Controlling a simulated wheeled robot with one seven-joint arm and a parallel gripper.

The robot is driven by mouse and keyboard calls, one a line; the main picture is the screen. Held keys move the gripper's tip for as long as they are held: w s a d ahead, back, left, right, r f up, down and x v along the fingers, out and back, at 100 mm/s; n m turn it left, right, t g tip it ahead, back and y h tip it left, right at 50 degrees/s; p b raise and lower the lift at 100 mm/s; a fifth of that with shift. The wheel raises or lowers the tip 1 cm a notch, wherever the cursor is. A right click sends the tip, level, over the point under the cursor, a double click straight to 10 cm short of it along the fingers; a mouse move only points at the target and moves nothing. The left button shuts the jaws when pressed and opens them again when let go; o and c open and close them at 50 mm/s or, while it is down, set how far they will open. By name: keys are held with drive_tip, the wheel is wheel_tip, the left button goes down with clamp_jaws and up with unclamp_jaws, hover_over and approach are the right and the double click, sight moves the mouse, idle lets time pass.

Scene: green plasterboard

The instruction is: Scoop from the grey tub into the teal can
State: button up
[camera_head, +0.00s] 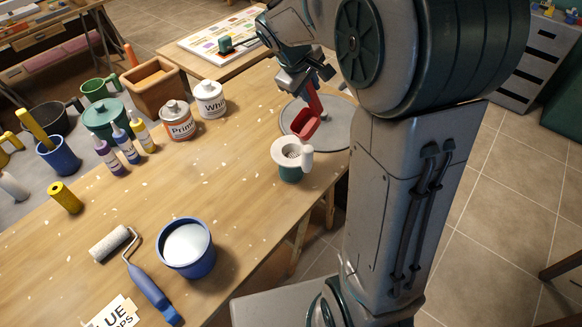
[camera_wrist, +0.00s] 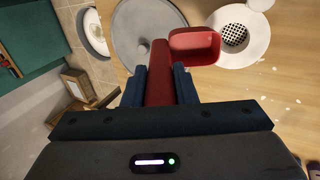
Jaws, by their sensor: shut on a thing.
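My gripper (camera_wrist: 160,84) is shut on the handle of a red scoop (camera_wrist: 194,45). In the head view the scoop (camera_head: 305,122) hangs below the gripper (camera_head: 309,86), over a flat grey round (camera_head: 338,128), beside the teal can. The visible inside of the scoop looks bare red. The teal can (camera_head: 290,176) stands upright near the table edge, with a white strainer (camera_head: 282,147) on its top. The strainer (camera_wrist: 258,52) and its perforated middle show right of the scoop in the wrist view. I cannot tell whether the grey round (camera_wrist: 165,15) is the grey tub.
A blue bucket (camera_head: 207,262) with pale contents and a paint roller (camera_head: 148,285) are at the near side. Primer (camera_head: 176,125) and white (camera_head: 210,105) cans, small bottles (camera_head: 125,147) and a teal lidded pot (camera_head: 103,112) stand farther left. The middle of the wooden table (camera_head: 215,185) is clear.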

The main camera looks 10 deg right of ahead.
drive_tip(key=shift+r+p, duration=1.8)
drive_tip(key=shift+r, duration=1.05)
drive_tip(key=shift+r+p, duration=0.15)
drive_tip(key=shift+p, duration=0.3)
drive_tip(key=g+y+p, duration=0.1)
drive_tip(key=p, duration=0.2)
drive_tip(key=shift+r+y, duration=0.1)
drive_tip(key=shift+y, duration=0.2)
drive_tip(key=shift+f+y, duration=0.25)
drive_tip(key=shift+y, duration=0.05)
drive_tip(key=shift+g+y, duration=1)
drive_tip(key=shift+y, duration=0.1)
